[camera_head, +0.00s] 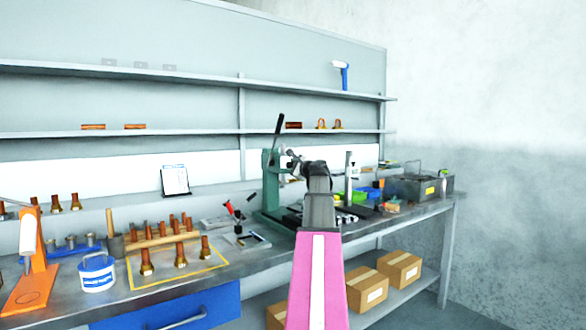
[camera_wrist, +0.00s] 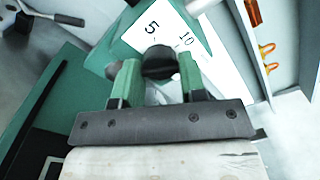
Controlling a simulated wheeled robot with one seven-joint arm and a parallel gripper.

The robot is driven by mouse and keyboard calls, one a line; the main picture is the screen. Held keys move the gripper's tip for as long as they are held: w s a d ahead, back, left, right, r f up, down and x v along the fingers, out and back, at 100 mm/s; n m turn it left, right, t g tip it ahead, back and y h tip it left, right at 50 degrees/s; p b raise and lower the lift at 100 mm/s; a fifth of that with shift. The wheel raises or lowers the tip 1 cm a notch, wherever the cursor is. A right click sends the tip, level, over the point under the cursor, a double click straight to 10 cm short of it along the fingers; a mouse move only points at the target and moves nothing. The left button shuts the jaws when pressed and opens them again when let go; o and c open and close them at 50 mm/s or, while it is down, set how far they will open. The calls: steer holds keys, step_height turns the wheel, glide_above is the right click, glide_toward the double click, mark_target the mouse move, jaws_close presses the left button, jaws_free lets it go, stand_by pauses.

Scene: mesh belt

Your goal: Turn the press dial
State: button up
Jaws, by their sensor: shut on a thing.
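The green arbor press (camera_head: 270,188) stands on the bench in the head view, its long black lever tilted up. My arm reaches to it and hides part of it. In the wrist view the press body (camera_wrist: 112,58) fills the area behind my gripper (camera_wrist: 159,68). The white dial face (camera_wrist: 180,32) shows the numbers 5 and 10. A round black knob (camera_wrist: 158,62) sits between my two fingers, in front of the dial, and my gripper is shut on it. The dial's lower part is hidden behind the knob and fingers.
A black-gripped lever (camera_wrist: 55,18) shows at the wrist view's upper left. On the bench, a white-and-blue tub (camera_head: 97,273) and several copper-coloured fittings (camera_head: 181,256) stand left of the press. A grey metal box (camera_head: 418,187) is at the right. Cardboard boxes (camera_head: 367,288) lie on the lower shelf.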

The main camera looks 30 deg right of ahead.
steer(key=n, duration=0.6)
stand_by(0.6)
steer(key=o, duration=0.9)
steer(key=shift+s, duration=0.1)
steer(key=s, duration=1)
steer(key=shift+s+d, duration=0.35)
steer(key=shift+d, duration=0.05)
